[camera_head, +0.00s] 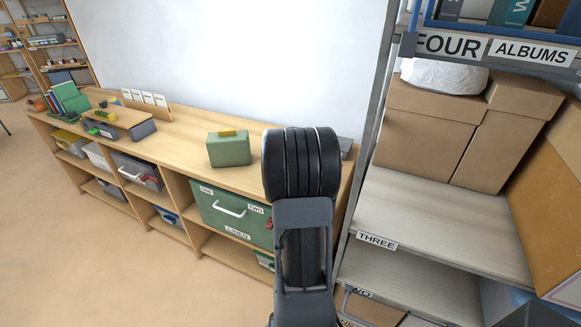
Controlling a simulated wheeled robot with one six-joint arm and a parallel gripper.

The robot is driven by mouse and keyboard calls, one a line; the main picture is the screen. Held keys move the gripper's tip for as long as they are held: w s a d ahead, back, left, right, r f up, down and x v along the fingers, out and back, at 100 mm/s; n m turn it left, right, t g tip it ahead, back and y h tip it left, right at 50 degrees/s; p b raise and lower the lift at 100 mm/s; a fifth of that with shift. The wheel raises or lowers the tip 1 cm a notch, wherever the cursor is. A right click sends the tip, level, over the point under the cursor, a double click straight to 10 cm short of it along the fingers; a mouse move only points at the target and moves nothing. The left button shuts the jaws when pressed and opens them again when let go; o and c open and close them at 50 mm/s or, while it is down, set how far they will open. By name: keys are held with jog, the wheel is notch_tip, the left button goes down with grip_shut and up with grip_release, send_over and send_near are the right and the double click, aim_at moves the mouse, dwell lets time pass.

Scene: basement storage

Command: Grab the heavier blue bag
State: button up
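I cannot make out a blue bag in the head view. A blue surface (503,302) shows at the bottom right, low in the shelf unit, mostly cut off by the frame, and I cannot tell what it is. My arm rises through the middle of the picture, in front of the low wooden shelf. The fingers of my gripper do not show.
A grey shelf unit (376,122) stands at right, with cardboard boxes (418,139) above the board labelled THREE (377,241). A long wooden shelf (180,150) runs along the wall, bearing a green box (229,151). Bins fill its cubbies. The floor (70,260) at left is clear.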

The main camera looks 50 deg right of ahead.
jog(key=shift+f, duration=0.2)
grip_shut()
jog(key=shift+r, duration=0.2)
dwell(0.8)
